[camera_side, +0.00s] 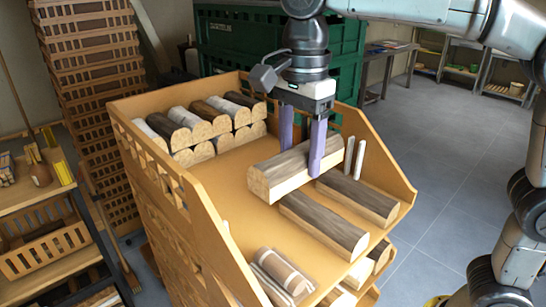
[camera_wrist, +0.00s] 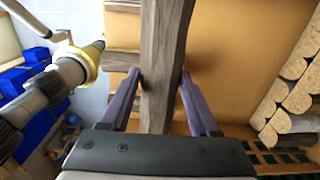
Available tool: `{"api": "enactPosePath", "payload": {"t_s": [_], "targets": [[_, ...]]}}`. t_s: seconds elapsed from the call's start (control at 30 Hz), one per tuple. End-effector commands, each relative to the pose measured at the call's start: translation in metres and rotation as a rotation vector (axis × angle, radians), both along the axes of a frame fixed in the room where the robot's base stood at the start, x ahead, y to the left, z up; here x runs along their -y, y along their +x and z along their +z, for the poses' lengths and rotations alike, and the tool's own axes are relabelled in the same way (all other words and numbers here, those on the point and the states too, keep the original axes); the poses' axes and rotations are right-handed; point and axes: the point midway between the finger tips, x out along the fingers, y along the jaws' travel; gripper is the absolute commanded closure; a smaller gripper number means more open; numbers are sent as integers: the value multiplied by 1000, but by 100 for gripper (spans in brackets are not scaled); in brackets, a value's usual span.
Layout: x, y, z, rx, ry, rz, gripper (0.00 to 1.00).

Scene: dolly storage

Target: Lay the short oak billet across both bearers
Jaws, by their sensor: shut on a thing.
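My gripper (camera_side: 301,158) has its two purple fingers on either side of a dark-barked half-round billet (camera_side: 268,180) with a pale cut end. The wrist view shows the same billet (camera_wrist: 162,40) squeezed between the fingers (camera_wrist: 158,80). I cannot tell whether it is clear of the wooden deck (camera_side: 232,198). Two similar dark billets lie on the deck to its right, one nearer (camera_side: 322,222) and one farther (camera_side: 358,196). Two slim pale bars show close together beyond the fingers, one left (camera_side: 349,155) and one right (camera_side: 360,158). I cannot tell which pieces are the bearers.
A stack of white and brown half-logs (camera_side: 205,122) fills the deck's back left. A light-brown piece with pale strips (camera_side: 283,272) lies at the front. A green crate (camera_side: 235,40) stands behind.

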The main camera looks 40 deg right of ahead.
Motion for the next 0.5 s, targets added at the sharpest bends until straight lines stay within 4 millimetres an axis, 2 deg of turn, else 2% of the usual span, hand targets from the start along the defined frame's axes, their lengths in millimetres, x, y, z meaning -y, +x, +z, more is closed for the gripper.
{"api": "enactPosePath", "payload": {"t_s": [0.17, 0.3, 0.5], "targets": [[5, -9, 1, -1, -1, 52, 100], [34, -19, -7, -10, -4, 91, 100], [76, -31, -10, -7, -1, 41, 100]]}}
